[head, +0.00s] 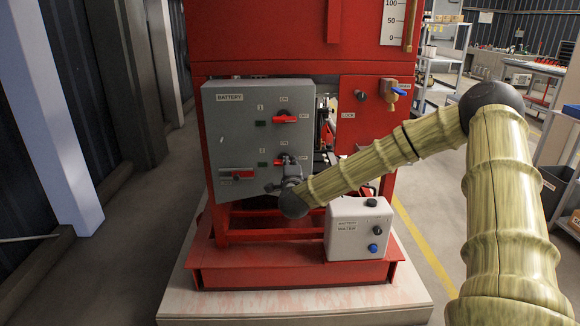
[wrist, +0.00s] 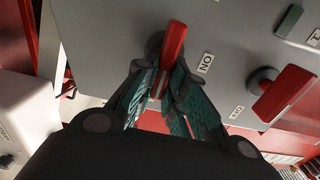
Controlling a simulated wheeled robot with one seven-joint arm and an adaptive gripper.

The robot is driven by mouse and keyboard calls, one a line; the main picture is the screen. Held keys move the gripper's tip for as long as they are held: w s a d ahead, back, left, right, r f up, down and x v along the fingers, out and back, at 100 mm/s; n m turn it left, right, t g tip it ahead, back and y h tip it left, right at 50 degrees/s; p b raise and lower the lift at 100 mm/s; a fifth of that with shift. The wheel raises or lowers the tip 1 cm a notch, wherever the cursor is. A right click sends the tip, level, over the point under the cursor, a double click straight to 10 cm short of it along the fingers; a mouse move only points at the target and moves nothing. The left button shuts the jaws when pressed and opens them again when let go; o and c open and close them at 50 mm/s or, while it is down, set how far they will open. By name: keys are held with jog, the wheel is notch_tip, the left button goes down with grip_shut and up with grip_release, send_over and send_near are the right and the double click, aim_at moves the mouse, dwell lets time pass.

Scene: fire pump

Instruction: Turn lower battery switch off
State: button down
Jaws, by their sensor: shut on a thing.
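The grey battery panel (head: 225,125) faces me in the head view, with two red-handled switches one above the other. The lower battery switch (head: 279,162) has its red handle lying roughly sideways. It also shows in the wrist view (wrist: 175,42), beside an ON label. My gripper (head: 289,180) is at this lower switch, and in the wrist view its fingers (wrist: 164,83) are shut on the red handle, one on each side. The fingers hide part of the handle and its base. The upper switch (head: 285,119) is apart from my gripper and shows at right in the wrist view (wrist: 285,94).
A red-handled lever (head: 237,174) is at the panel's lower left. A white battery heater box (head: 357,230) stands below my forearm, close by. A valve with a blue handle (head: 397,91) is at upper right. The floor left of the pump is clear.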

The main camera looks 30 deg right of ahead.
jog(key=shift+d+f, duration=0.1)
jog(key=shift+f, duration=0.05)
jog(key=c, duration=1.5)
grip_release()
jog(key=shift+s, duration=0.1)
jog(key=v, duration=1.2)
